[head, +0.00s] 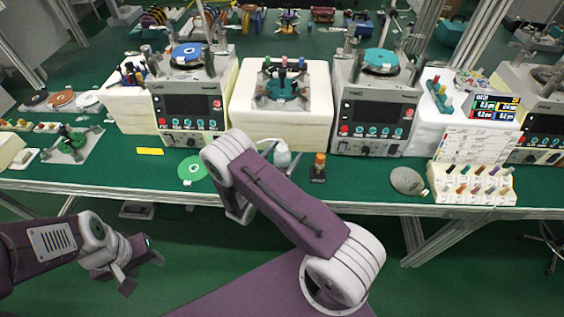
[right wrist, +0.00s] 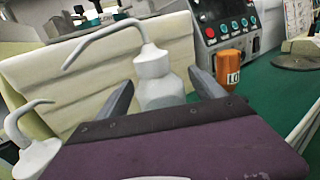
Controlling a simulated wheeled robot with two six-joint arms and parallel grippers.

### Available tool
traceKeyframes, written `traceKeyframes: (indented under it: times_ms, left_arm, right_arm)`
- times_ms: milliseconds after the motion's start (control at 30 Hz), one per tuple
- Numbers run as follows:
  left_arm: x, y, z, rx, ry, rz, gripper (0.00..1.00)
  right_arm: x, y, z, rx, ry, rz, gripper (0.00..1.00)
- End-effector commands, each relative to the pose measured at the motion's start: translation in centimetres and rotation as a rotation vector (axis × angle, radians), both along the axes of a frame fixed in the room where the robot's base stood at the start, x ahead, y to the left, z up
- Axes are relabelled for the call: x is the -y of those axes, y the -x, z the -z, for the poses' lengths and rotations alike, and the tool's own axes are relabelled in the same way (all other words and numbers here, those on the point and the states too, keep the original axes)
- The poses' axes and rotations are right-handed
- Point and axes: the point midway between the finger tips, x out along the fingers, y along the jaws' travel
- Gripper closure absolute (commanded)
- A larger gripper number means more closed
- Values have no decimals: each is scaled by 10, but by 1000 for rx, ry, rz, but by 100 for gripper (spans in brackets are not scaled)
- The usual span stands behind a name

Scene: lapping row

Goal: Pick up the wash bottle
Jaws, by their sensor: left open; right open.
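The wash bottle (head: 282,155) is white with a thin bent spout. It stands on the green bench, partly behind my right arm in the head view. In the right wrist view the wash bottle (right wrist: 153,68) stands upright between the two fingers of my right gripper (right wrist: 162,82). The fingers are apart, one on each side of it; contact cannot be told. Its lower part is hidden by the gripper body. My left gripper (head: 143,274) is open and empty, below the bench's front edge.
An amber bottle (right wrist: 230,68) stands right of the wash bottle. A second white spouted object (right wrist: 36,150) is at the left in the wrist view. A cream block (head: 283,132) stands behind, with lapping machines (head: 375,119) beside it. A green disc (head: 191,168) lies left.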

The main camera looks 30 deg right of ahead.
Motion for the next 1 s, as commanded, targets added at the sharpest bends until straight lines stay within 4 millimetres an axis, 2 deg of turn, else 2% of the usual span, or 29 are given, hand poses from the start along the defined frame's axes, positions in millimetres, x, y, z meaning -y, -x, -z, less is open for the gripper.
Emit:
traceKeyframes:
  times_ms: [100,300,333,600,867,1000]
  left_arm:
    - [0,0,-2,0,0,0,52]
    - [0,0,-1,0,0,0,52]
    - [0,0,-1,0,0,0,52]
    - [0,0,-1,0,0,0,52]
    - [0,0,-1,0,0,0,52]
    - [0,0,-3,0,0,0,52]
  right_arm:
    - [11,-6,0,0,0,1,21]
    - [12,-7,0,-1,1,-1,21]
    - [12,-7,0,-1,1,-1,24]
    - [12,-7,0,-1,1,-1,99]
    - [12,-7,-1,0,0,-1,100]
    - [11,-8,-13,2,0,-1,100]
